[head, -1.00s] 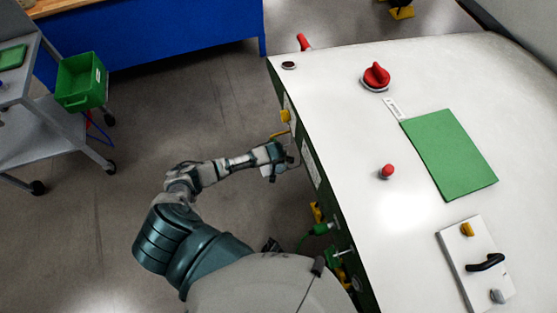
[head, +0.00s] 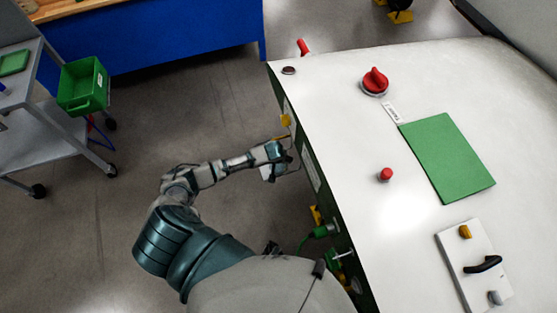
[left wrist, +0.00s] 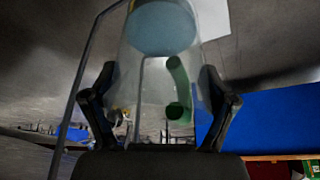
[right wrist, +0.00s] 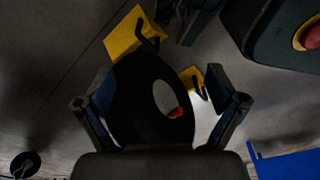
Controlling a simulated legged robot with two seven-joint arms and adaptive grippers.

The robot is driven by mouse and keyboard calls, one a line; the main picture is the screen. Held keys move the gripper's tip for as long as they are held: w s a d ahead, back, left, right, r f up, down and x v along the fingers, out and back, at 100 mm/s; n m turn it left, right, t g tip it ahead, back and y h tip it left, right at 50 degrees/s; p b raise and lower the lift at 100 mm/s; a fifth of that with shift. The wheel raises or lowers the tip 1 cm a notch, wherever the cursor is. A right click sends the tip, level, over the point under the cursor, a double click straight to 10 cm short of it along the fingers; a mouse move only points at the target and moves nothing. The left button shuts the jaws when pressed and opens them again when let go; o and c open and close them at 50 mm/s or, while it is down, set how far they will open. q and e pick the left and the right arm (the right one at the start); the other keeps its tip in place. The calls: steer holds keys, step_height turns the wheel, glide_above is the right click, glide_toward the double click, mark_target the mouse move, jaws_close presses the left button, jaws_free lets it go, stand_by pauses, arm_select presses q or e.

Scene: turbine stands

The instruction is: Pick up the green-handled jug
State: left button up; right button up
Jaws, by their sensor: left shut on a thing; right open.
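The jug (left wrist: 145,75) is clear, with a pale blue round end and a green handle (left wrist: 179,82). In the left wrist view it stands between the two fingers of my left gripper (left wrist: 160,115), which is shut on it. In the head view my left gripper (head: 275,163) is low beside the left side of the white-topped stand; I cannot make out the jug there. My right gripper (right wrist: 160,115) shows only in its wrist view. It is open, with a dark round-ended shape (right wrist: 142,85) in front of its fingers; I cannot tell what that is.
The white-topped stand (head: 340,110) fills the right, with red knobs and a green mat (head: 447,157) on it. A grey cart (head: 45,125) with a green bin (head: 83,86) is at left. A blue bench (head: 170,40) stands behind. Bare floor lies between.

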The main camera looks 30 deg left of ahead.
arm_select(q)
steer(key=s+a+r+p, duration=0.1)
steer(key=s+a+p, duration=0.1)
steer(key=s, duration=1.3)
steer(key=shift+s, duration=0.3)
arm_select(e)
steer(key=s+f, duration=0.2)
steer(key=s, duration=0.1)
steer(key=s+d+f, duration=0.1)
steer(key=shift+s+f, duration=0.15)
steer(key=shift+s, duration=0.25)
